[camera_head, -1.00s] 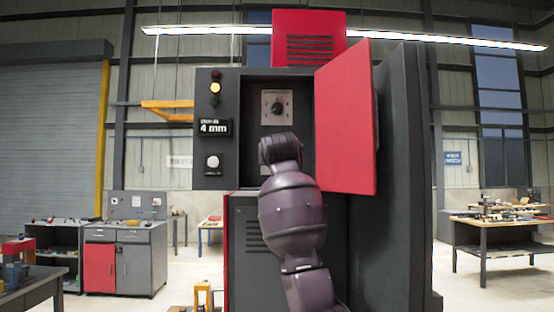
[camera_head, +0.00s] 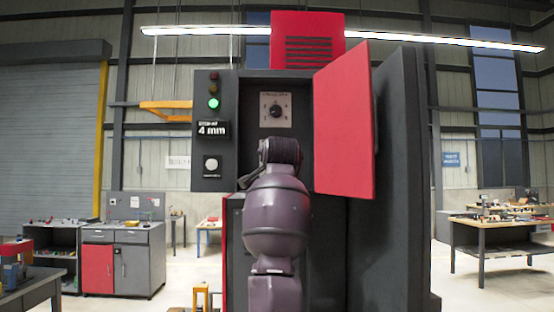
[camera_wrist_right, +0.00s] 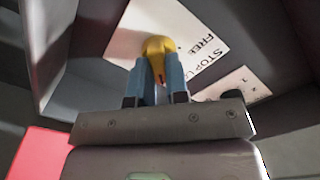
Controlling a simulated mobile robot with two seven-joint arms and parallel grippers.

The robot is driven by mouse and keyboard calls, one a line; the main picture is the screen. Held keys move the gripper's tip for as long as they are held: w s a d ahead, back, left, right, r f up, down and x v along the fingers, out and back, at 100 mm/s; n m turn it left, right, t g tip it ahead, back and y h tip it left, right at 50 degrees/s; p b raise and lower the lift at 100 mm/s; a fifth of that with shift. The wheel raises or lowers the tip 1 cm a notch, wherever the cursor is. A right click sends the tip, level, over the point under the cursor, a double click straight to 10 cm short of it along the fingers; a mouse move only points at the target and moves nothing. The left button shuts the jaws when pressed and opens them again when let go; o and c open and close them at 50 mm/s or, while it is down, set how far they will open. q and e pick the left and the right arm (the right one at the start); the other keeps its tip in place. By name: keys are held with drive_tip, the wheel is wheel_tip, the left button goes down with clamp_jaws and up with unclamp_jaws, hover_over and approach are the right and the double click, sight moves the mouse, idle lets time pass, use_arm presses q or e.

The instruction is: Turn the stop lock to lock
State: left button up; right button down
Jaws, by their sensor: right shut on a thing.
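The stop lock is a yellow knob (camera_wrist_right: 157,50) on a white label plate (camera_wrist_right: 205,38) in the right wrist view. The plate reads "STOP LO…" and "FREE"; the rest of its lettering is hidden. A dark mark shows on the knob's near side. My right gripper (camera_wrist_right: 157,75) has its two blue-grey fingers shut on the knob, one on each side. In the head view my right arm (camera_head: 275,215) reaches up in front of the machine's open cabinet and hides the knob and the gripper. My left gripper is not in view.
A black dial (camera_head: 276,111) on a white plate sits higher in the cabinet. The open red door (camera_head: 343,125) stands to the right of the arm. The left panel (camera_head: 213,140) carries signal lamps, a "4 mm" display and a white button. Workbenches stand far off.

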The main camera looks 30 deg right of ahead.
idle(0.6)
drive_tip(key=c, duration=1.1)
unclamp_jaws()
use_arm(q)
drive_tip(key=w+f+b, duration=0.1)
drive_tip(key=b, duration=0.1)
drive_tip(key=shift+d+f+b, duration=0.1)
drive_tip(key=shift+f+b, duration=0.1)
drive_tip(key=shift+b, duration=0.15)
use_arm(e)
drive_tip(key=v, duration=1)
drive_tip(key=shift+s+a, duration=0.15)
drive_tip(key=shift+s, duration=0.2)
